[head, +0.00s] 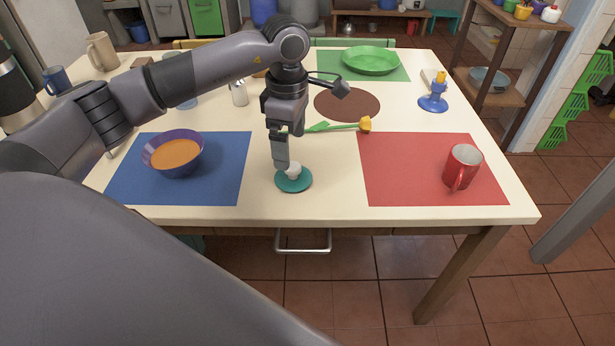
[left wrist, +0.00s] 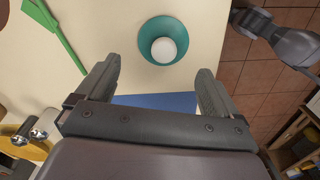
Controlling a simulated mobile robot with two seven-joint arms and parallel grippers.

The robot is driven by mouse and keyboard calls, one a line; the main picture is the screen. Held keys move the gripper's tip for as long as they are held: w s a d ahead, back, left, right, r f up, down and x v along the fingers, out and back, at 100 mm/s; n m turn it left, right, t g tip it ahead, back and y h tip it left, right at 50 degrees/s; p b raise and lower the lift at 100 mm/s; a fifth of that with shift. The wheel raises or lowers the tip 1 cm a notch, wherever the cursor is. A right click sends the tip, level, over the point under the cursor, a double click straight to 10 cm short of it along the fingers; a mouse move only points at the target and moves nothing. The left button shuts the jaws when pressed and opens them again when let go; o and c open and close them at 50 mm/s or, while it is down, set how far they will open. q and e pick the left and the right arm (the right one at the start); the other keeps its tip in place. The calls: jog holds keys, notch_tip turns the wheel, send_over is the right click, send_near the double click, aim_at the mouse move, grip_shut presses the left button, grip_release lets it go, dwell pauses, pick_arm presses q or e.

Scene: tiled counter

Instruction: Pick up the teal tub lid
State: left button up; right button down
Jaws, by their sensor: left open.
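The teal tub lid (head: 305,184) is a small round teal disc on the cream table top, near its front edge between the blue and red mats. A white rounded piece (head: 293,170) sits at its middle. In the left wrist view the lid (left wrist: 150,56) lies beyond my fingertips, with the white piece (left wrist: 164,49) at its centre. My left gripper (head: 281,158) points down just above and behind the lid in the head view. In the left wrist view the gripper (left wrist: 158,82) is open with nothing between its fingers. My right gripper is not seen.
A blue mat (head: 225,185) with a purple bowl (head: 178,166) of orange food lies left. A red mat (head: 400,175) with a red mug (head: 461,167) lies right. A green-handled utensil (head: 335,126) lies behind the lid. The table around the lid is bare.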

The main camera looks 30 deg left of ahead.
aim_at(293, 166)
pick_arm(q)
jog(key=f, duration=0.6)
jog(key=shift+s+d+f, duration=0.15)
jog(key=shift+d+f, duration=0.15)
jog(key=shift+d, duration=0.05)
jog(key=c, duration=1.6)
